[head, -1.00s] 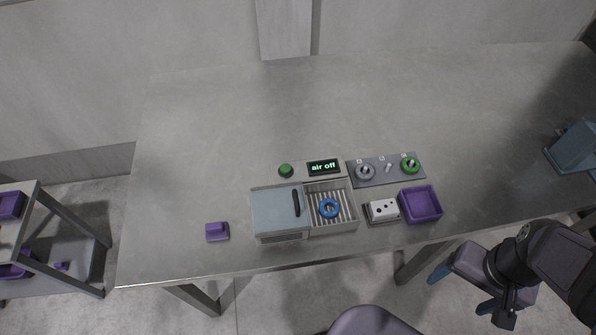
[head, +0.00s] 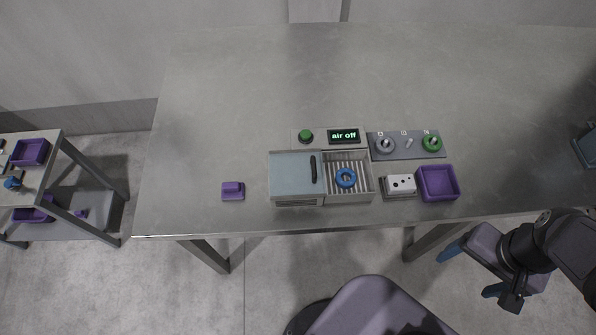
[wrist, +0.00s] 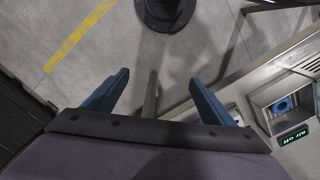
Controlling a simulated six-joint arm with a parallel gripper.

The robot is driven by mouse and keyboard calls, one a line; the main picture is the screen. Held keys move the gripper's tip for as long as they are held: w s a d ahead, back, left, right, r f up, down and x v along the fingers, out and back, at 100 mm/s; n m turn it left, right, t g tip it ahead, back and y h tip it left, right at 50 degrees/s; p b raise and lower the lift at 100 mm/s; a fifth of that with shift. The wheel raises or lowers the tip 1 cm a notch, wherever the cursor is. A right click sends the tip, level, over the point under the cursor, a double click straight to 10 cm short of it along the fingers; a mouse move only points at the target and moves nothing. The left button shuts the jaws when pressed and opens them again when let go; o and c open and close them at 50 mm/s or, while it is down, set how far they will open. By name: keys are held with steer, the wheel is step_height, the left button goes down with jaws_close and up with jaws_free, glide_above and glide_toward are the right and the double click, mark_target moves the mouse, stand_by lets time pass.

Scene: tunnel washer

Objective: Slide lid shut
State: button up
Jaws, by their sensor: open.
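The washer box (head: 297,201) stands near the front edge of the table. Its pale blue-grey lid (head: 292,174) covers the left half, with a dark upright handle (head: 313,169) near the lid's right edge. The right half is open and shows a slatted tray (head: 361,184) with a blue ring (head: 346,177) on it. The blue ring also shows in the wrist view (wrist: 283,104). My gripper (head: 470,272) is open and empty, off the front edge of the table at the lower right, well apart from the lid. Its two blue fingers (wrist: 160,95) stand spread in the wrist view.
A green button (head: 306,136) and an "air off" display (head: 344,136) stand behind the washer. A panel of knobs (head: 407,155), a white block with holes (head: 400,185) and a purple tray (head: 437,197) are to its right. A purple block (head: 233,194) lies left. The table's back is clear.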

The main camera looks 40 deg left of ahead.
steer(key=c, duration=0.5)
steer(key=shift+w+a+r, duration=0.1)
steer(key=shift+w+a, duration=0.1)
steer(key=c, duration=0.5)
steer(key=shift+n, duration=0.9)
steer(key=w+a, duration=0.1)
steer(key=a, duration=0.1)
steer(key=w+a+r, duration=0.1)
steer(key=a, duration=0.1)
steer(key=w+a, duration=0.2)
steer(key=shift+r, duration=0.4)
steer(key=shift+c, duration=1.4)
steer(key=n+g+y, duration=0.2)
steer(key=n, duration=0.5)
glide_toward(314, 167)
steer(key=shift+p+x, duration=1.35)
steer(key=shift+x, duration=2.35)
